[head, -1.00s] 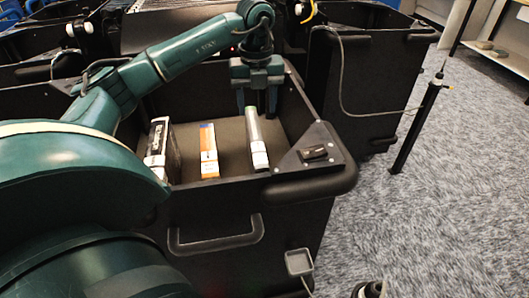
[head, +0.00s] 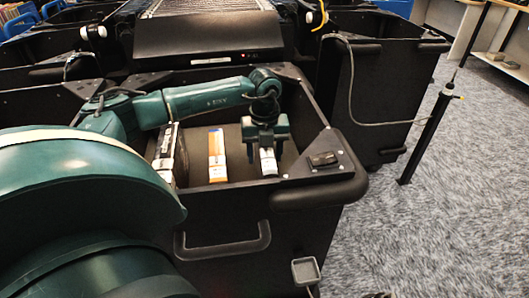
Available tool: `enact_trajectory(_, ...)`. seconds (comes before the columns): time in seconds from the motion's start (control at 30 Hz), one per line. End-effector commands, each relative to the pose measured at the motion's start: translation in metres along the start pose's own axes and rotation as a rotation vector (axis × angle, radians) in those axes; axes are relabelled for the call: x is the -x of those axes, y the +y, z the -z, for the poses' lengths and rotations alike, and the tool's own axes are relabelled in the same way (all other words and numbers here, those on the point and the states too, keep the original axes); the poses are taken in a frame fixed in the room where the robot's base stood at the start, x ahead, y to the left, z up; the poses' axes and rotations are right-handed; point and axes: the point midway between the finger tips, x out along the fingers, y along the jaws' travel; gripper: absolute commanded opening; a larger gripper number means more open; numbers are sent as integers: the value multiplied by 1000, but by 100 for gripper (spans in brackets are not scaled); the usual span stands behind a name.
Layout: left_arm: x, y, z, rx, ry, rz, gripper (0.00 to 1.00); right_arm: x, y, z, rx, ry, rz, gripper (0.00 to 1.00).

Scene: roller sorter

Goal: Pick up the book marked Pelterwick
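Three books stand spine up in a black bin (head: 300,185). A dark book with white spine patches (head: 167,152) is at the left, an orange and white book (head: 217,155) in the middle, and a pale grey and white book (head: 269,168) at the right. The titles are too small to read, so I cannot tell which is Pelterwick. My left gripper (head: 265,152) points down into the bin over the pale book. Its open fingers are on either side of that book's spine, with gaps visible; the gripper hides the book's far part. My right gripper is not in view.
The bin's walls and its front corner with a small black latch (head: 323,159) surround the books. A roller conveyor end (head: 208,35) stands behind. Other black bins (head: 385,90) and a black post (head: 427,135) are nearby.

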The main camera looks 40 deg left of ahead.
Motion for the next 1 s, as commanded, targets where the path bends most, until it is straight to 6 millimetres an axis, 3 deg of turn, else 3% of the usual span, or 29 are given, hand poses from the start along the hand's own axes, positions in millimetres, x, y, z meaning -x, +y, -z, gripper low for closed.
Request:
enact_trajectory(0.2, -1, 0, 0, 0, 0, 0, 54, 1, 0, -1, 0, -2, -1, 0)
enact_trajectory(0.83, 0, 0, 0, 0, 0, 0, 2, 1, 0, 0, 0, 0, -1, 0)
enact_trajectory(1.0, 0, 0, 0, 0, 0, 0, 0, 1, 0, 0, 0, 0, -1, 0)
